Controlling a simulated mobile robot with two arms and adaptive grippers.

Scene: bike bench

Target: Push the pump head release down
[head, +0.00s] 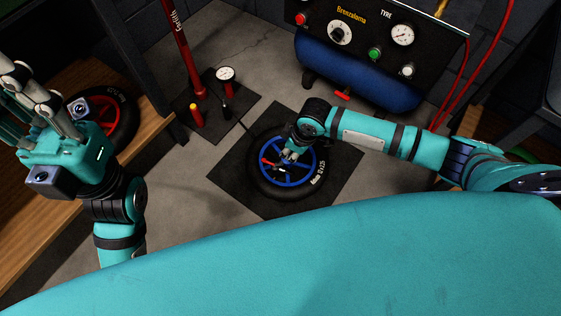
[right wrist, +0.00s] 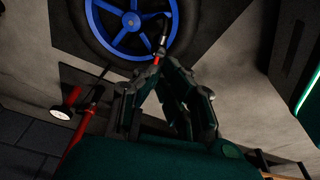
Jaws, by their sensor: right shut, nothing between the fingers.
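The pump head, a small dark piece with a red part, shows at the blue-spoked wheel (head: 266,185) in the head view, at the end of a black hose (head: 245,128). In the right wrist view a red part (right wrist: 156,58) shows just beyond my right fingertips, with dark hose behind it. Whether the release lever is up or down is too small to tell. My right gripper (head: 290,155) is shut and empty over the wheel; its fingertips (right wrist: 157,66) are close to the red part, contact unclear. My left gripper (head: 33,95) is open and empty at the far left.
The wheel lies flat on a black mat (head: 340,186). A red floor pump (head: 182,50) with a round gauge (head: 225,73) stands behind left. A blue compressor (head: 360,75) stands at the back. A wooden bench (head: 55,215) holds another wheel (head: 122,125) near my left arm.

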